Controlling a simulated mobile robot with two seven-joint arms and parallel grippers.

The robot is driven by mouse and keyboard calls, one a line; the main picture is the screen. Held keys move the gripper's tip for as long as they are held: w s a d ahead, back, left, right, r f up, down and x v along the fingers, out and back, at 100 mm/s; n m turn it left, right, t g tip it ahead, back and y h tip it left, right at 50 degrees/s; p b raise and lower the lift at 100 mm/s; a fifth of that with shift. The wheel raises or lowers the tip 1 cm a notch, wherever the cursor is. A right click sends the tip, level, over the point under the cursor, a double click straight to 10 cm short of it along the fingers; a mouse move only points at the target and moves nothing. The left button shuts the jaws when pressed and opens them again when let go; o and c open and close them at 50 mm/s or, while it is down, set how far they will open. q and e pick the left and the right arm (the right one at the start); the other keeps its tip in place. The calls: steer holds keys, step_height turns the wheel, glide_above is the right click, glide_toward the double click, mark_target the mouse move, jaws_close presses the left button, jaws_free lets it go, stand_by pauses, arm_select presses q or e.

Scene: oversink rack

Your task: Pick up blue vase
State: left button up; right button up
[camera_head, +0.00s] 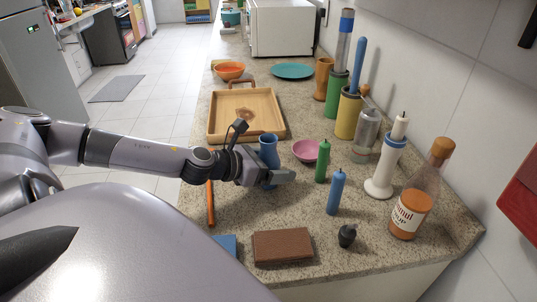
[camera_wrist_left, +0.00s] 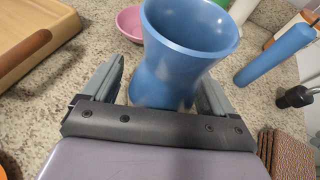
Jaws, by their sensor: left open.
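The blue vase (camera_head: 268,148) stands upright on the granite counter, partly hidden behind my left gripper in the head view. My left gripper (camera_head: 280,178) is open and low over the counter at the vase. In the left wrist view the vase (camera_wrist_left: 182,55) stands between the two open fingers of the gripper (camera_wrist_left: 160,88), its flared rim above them. Its lower part is partly hidden by the gripper body. I cannot tell whether either finger touches it. My right gripper is not in view.
A pink bowl (camera_head: 306,151), a green candle (camera_head: 323,161) and a blue candle (camera_head: 336,192) stand right of the vase. A wooden tray (camera_head: 219,133) lies behind it. A brown block (camera_head: 282,247) and an orange stick (camera_head: 211,204) lie nearer the front.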

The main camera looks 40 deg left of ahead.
arm_select(q)
steer(key=c, duration=1.2)
steer(key=shift+o, duration=0.2)
steer(key=shift+r, duration=0.15)
